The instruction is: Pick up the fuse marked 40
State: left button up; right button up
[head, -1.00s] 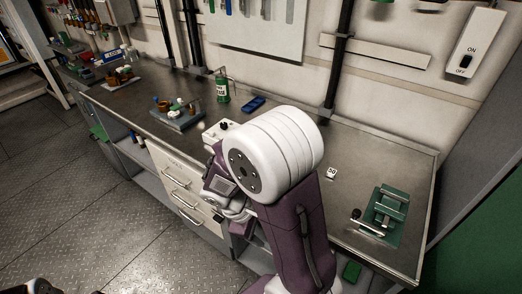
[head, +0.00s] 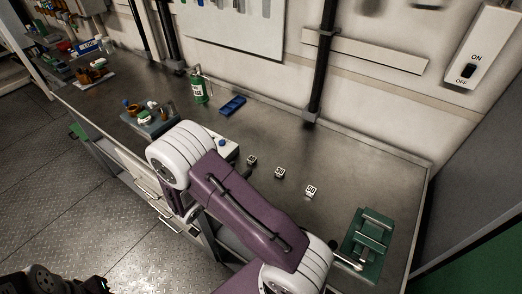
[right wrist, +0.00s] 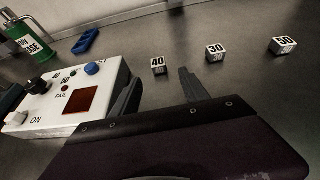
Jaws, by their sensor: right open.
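Three small white cube fuses stand in a row on the grey bench. In the right wrist view the fuse marked 40 (right wrist: 158,66) is the leftmost. The fuse marked 30 (right wrist: 215,53) is in the middle and the fuse marked 50 (right wrist: 283,46) is at the right. In the head view the leftmost fuse (head: 252,160) stands just right of the white box. My right gripper (right wrist: 158,92) is open and empty, its fingers apart, with the 40 fuse beyond the gap between them. In the head view my right arm hides most of this gripper.
A white tester box (right wrist: 72,100) with knob, blue button and dark red window stands close left of the right gripper. A green bottle (head: 199,88) and blue tray (head: 232,105) stand behind. A green fixture (head: 367,245) sits at the bench's right end.

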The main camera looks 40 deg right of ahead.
aim_at(250, 161)
jog(key=shift+s+a+r, duration=0.15)
jog(key=shift+a+r, duration=0.05)
jog(key=p+x, duration=0.1)
jog(key=x, duration=0.3)
jog(key=shift+f, duration=0.1)
jog(key=x, duration=0.3)
jog(key=shift+d+p, duration=0.1)
jog(key=shift+p, duration=0.2)
jog(key=shift+w+d+f, duration=0.25)
jog(key=shift+w+d, duration=0.1)
jog(key=shift+w, duration=0.05)
jog(key=shift+s+a+r, duration=0.1)
jog(key=shift+a, duration=0.05)
grip_shut()
pick_arm(q)
jog(key=shift+s+a+r, duration=0.15)
jog(key=shift+a+r, duration=0.55)
